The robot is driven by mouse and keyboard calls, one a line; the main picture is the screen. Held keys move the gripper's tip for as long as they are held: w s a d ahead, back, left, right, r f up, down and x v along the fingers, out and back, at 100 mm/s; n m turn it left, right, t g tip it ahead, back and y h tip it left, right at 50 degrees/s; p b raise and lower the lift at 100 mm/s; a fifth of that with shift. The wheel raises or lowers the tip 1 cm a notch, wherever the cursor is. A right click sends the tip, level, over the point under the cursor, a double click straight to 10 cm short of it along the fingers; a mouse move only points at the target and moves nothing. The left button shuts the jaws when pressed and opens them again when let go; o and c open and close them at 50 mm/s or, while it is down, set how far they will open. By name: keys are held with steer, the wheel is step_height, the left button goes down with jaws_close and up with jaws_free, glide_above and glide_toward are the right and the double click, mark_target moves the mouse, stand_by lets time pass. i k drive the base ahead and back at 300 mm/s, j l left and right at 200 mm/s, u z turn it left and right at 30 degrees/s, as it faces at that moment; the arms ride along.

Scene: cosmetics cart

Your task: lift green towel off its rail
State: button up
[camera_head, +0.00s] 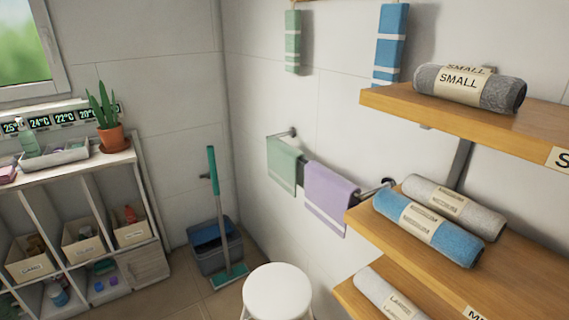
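A green towel (286,164) hangs folded over a metal rail (390,183) on the back wall, near the rail's left end. A purple towel (331,198) hangs on the same rail just to its right. A second, paler green towel with white stripes (293,42) hangs flat higher on the wall, and a blue striped towel (390,45) hangs to its right. My gripper is not in view.
Wooden shelves with rolled towels (467,88) jut out at the right, close to the rail's right end. A white round stool (277,292) stands below the rail. A bucket (215,246) and a teal mop (214,172) stand in the corner. A white shelf unit (152,199) is at the left.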

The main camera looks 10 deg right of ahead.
mark_target(283, 167)
steer(key=i+j, duration=0.8)
steer(key=j, duration=0.25)
